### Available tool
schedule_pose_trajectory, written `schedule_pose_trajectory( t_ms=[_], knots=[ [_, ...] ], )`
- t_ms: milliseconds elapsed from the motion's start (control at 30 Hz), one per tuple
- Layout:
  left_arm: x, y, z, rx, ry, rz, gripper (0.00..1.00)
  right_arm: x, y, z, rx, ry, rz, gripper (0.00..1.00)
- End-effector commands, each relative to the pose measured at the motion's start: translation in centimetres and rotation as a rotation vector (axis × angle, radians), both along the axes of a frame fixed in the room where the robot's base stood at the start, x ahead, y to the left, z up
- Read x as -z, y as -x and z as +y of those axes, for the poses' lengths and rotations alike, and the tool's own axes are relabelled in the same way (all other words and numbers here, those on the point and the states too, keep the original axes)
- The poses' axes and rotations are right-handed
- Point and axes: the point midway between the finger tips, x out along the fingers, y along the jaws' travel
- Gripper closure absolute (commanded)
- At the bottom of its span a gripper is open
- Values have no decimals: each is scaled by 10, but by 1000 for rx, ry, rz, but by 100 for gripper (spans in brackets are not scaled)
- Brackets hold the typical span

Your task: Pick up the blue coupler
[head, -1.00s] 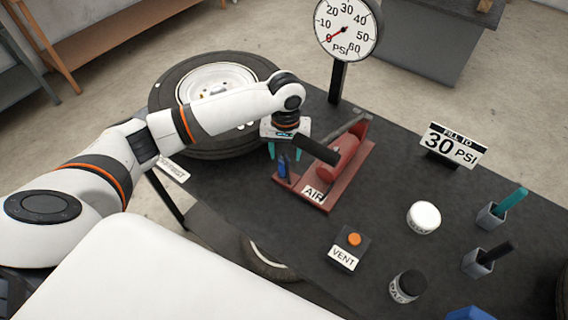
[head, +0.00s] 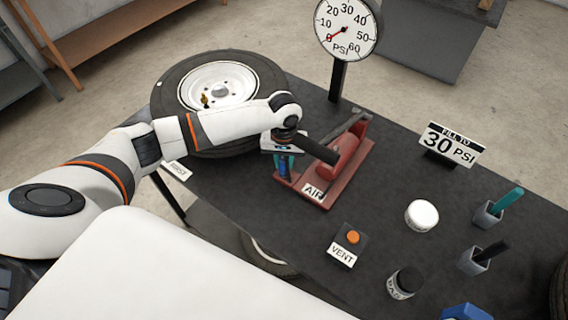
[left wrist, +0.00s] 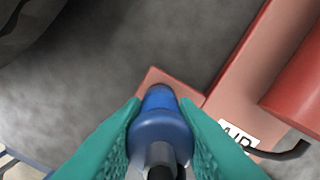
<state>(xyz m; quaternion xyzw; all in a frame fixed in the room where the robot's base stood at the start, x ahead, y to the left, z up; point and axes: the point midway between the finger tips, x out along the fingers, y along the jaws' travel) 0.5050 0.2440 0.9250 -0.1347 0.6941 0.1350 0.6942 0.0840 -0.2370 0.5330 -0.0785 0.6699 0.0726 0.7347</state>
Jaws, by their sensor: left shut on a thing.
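The blue coupler (left wrist: 160,120) stands on the corner of the red air pump's base. In the left wrist view it sits between the two teal fingers of my left gripper (left wrist: 160,135), which are shut on it. In the head view the left gripper (head: 283,165) points down at the left corner of the pump base, and the coupler (head: 282,171) is mostly hidden between the fingers. My right gripper is in neither view.
A tire (head: 258,75) lies behind the arm. The VENT box (head: 347,245), a white-lidded jar (head: 421,215) and a gauge (head: 346,28) stand on the dark table.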

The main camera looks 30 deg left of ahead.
Motion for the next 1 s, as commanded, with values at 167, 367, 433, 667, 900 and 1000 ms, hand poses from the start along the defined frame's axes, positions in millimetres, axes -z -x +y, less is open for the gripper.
schedule_pose_trajectory(
  t_ms=[167, 367, 433, 667, 900, 1000],
  knots=[
    [-1, -1, 0, 0, 1, -1, 100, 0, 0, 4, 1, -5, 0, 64],
    [-17, -1, 0, 1, 1, -5, 100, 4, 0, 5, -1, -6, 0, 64],
    [-30, -1, 0, 1, 1, -6, 100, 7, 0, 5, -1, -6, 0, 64],
    [-76, -1, 0, 1, 1, -4, 100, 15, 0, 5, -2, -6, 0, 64],
    [-105, 0, 0, -1, 1, 0, 100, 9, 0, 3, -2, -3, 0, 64],
    [-112, 0, 0, -1, 1, 1, 100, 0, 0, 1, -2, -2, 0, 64]
  ],
)
